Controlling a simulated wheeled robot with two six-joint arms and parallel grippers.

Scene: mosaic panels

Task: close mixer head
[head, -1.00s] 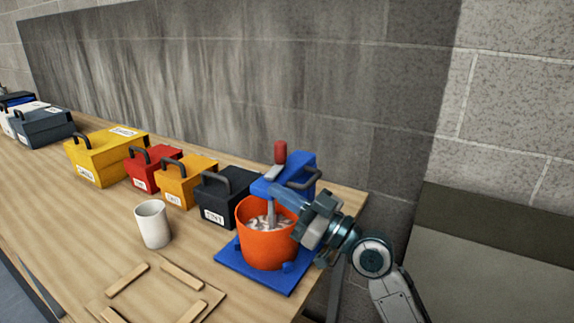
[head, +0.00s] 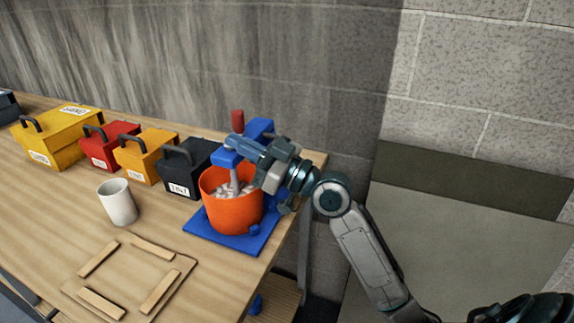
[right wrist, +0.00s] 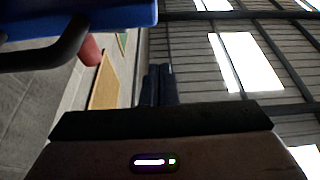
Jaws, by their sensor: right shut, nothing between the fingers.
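The mixer stands on a blue base (head: 222,239) near the table's right end. Its orange bowl (head: 229,212) holds pale chunks (head: 238,189). The blue mixer head (head: 259,127) is over the bowl, with a red knob (head: 237,120) and a grey shaft reaching down into the bowl. My right gripper (head: 234,143) is shut and empty, across the front of the head and partly hiding it. I cannot tell whether it touches. In the right wrist view, the head (right wrist: 120,16) and its black handle (right wrist: 62,50) fill the upper left, beside the shut fingers (right wrist: 158,84). My left gripper is out of view.
A black box (head: 187,175) stands left of the mixer, with orange, red and yellow boxes beyond. A white cup (head: 118,203) and a board with wooden strips (head: 128,277) occupy the table's front. The concrete wall (head: 340,85) is behind.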

